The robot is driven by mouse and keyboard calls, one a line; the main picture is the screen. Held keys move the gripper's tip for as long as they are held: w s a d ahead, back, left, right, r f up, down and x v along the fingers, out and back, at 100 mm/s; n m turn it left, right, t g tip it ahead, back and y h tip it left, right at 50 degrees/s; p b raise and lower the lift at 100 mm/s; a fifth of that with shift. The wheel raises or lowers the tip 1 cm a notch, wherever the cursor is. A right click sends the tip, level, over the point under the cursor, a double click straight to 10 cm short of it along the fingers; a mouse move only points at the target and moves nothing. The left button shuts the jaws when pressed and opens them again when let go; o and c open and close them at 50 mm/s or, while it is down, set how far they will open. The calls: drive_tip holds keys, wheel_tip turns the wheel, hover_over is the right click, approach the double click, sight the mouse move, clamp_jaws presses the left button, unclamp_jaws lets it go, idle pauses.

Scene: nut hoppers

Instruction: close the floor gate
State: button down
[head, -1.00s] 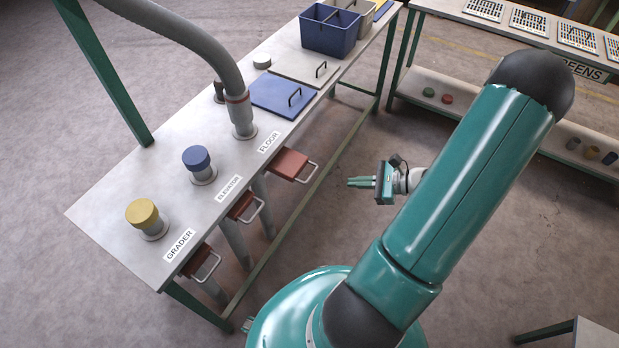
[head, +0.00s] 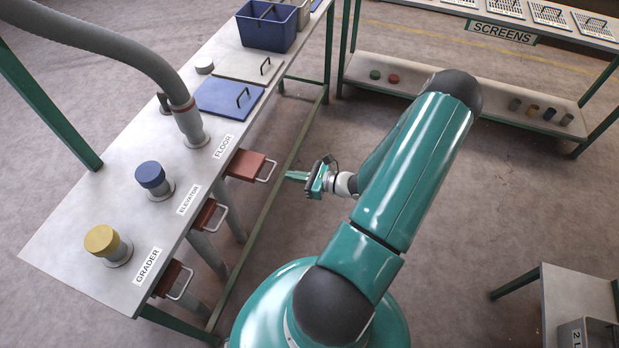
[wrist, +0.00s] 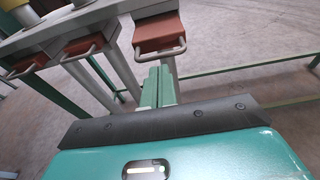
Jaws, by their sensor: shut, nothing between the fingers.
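The floor gate (head: 246,165) is a red slide with a pale wire handle under the FLOOR label (head: 224,146). It sticks out from the bench's front edge, farther than the other two gates. In the wrist view the floor gate (wrist: 158,30) is above and just beyond my fingertips. My gripper (head: 289,174) is shut and empty, pointing at the gate from the right, a short way off its handle. In the wrist view my gripper's teal fingers (wrist: 157,76) lie together below the handle. I see no clear contact.
The elevator gate (head: 204,214) and grader gate (head: 167,279) sit nearer along the same bench (head: 95,215). A grey hose (head: 110,45) runs to the spout by FLOOR. Bench legs and a low green rail stand below. Open floor lies right of the bench.

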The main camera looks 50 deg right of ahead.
sight(260, 167)
drive_tip(key=shift+x, duration=2.05)
drive_tip(key=x, duration=0.2)
drive_tip(key=r+x, duration=0.1)
drive_tip(key=x, duration=0.4)
drive_tip(key=shift+w+a+r, duration=0.1)
drive_tip(key=shift+w+r, duration=0.05)
drive_tip(key=shift+r, duration=0.05)
drive_tip(key=shift+w+a+r, duration=0.1)
drive_tip(key=shift+w, duration=0.35)
